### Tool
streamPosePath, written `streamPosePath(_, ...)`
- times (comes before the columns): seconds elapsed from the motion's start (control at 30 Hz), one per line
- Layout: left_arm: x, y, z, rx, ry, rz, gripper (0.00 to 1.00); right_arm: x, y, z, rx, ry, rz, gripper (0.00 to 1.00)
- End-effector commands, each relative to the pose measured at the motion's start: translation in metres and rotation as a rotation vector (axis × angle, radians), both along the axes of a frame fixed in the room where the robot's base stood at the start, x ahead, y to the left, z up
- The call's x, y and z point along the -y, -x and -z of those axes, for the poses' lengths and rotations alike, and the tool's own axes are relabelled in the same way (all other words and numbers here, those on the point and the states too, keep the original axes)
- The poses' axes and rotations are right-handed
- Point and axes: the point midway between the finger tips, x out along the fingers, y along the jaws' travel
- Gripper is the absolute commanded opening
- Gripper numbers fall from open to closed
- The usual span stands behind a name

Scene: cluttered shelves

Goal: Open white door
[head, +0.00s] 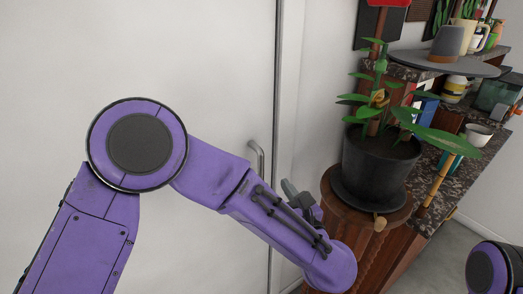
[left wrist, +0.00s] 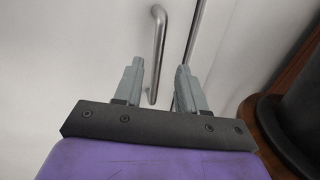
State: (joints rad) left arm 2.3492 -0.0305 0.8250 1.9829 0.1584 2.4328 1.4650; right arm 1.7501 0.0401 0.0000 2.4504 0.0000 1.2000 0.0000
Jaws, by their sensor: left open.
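The white door (head: 205,60) fills the left and middle of the head view, with its edge line running down at the right. Its metal bar handle (head: 257,158) is upright near that edge, partly hidden behind my left arm. My left gripper (head: 302,198) is in front of the door near the handle, with its fingers partly hidden. In the left wrist view, the handle (left wrist: 157,50) shows ahead, between the directions of the two open fingers (left wrist: 158,80). The fingers hold nothing, and I cannot tell whether they touch the handle. My right gripper is not in view.
A potted plant (head: 377,165) stands on a round wooden stand (head: 335,195) just right of my left gripper. Grey floor (head: 447,250) shows at lower right.

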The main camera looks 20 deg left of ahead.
Motion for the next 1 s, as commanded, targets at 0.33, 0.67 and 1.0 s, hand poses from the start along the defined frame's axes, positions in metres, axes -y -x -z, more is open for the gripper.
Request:
streamPosePath(0.33,-0.037,-0.042,-0.013,0.041,0.055,-0.022,0.4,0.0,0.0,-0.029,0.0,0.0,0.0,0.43)
streamPosePath(0.67,-0.065,-0.076,-0.008,0.042,0.051,-0.016,0.4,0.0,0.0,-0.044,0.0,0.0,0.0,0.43)
streamPosePath(1.0,-0.066,-0.077,-0.007,0.041,0.051,-0.016,0.08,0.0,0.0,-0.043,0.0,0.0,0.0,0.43)
